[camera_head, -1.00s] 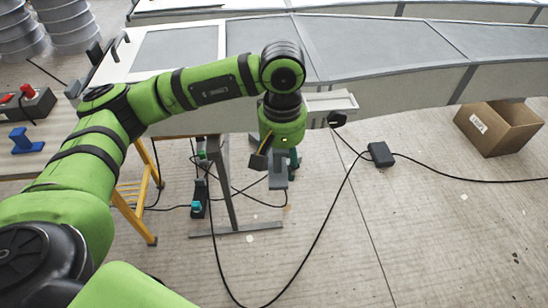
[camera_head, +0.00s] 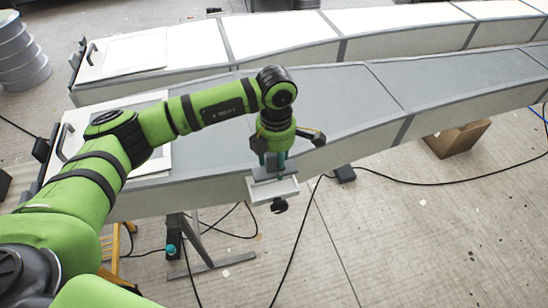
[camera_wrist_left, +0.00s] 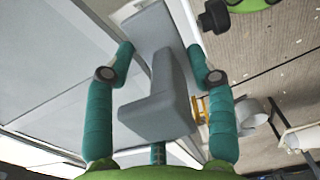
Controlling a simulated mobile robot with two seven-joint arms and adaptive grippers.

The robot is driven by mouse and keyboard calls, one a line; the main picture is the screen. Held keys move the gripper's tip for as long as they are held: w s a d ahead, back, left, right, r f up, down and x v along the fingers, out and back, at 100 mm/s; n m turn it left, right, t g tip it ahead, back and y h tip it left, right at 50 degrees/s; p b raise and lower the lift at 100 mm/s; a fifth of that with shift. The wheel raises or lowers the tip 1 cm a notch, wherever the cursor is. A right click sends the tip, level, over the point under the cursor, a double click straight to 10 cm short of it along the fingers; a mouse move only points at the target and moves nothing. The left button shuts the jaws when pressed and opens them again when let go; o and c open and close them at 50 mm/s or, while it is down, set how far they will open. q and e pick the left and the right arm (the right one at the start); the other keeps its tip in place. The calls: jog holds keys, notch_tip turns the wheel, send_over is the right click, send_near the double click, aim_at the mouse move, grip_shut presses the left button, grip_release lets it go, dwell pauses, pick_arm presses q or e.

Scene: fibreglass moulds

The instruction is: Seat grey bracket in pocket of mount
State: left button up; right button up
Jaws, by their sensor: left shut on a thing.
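My left gripper (camera_head: 274,164) is shut on the grey bracket (camera_head: 273,175) and points down at the near edge of the front mould. In the left wrist view the L-shaped grey bracket (camera_wrist_left: 160,100) sits between the two teal fingers. The white mount (camera_head: 284,190) sticks out from the mould's side, just under and beyond the bracket in the head view. Part of the mount (camera_wrist_left: 126,12) shows behind the bracket's far end in the wrist view. The pocket is mostly hidden, and I cannot tell whether bracket and mount touch. My right gripper is not in view.
The long grey mould (camera_head: 330,95) fills the middle, with a second mould (camera_head: 290,30) behind it. A black knob (camera_head: 279,206) is beside the mount. A cardboard box (camera_head: 455,138) and a black cable with a small box (camera_head: 345,174) lie on the floor.

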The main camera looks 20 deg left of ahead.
aim_at(274, 188)
pick_arm(q)
jog(key=shift+s+r, duration=0.15)
jog(key=shift+s+f+b, duration=0.2)
jog(key=shift+s+b, duration=0.15)
jog(key=shift+s, duration=0.45)
jog(key=shift+w+f+b, duration=0.2)
jog(key=shift+f+b, duration=0.15)
jog(key=shift+f, duration=0.55)
notch_tip(274, 188, down, 3)
jog(key=shift+f+b, duration=0.1)
jog(key=shift+b, duration=1.1)
jog(key=shift+f, duration=0.2)
jog(key=shift+w, duration=0.1)
jog(key=shift+f, duration=0.1)
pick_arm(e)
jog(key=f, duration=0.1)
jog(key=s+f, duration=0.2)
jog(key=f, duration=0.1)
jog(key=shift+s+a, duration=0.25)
pick_arm(q)
jog(key=shift+s+f+b, duration=0.25)
jog(key=shift+f+b, duration=0.1)
jog(key=shift+b, duration=0.25)
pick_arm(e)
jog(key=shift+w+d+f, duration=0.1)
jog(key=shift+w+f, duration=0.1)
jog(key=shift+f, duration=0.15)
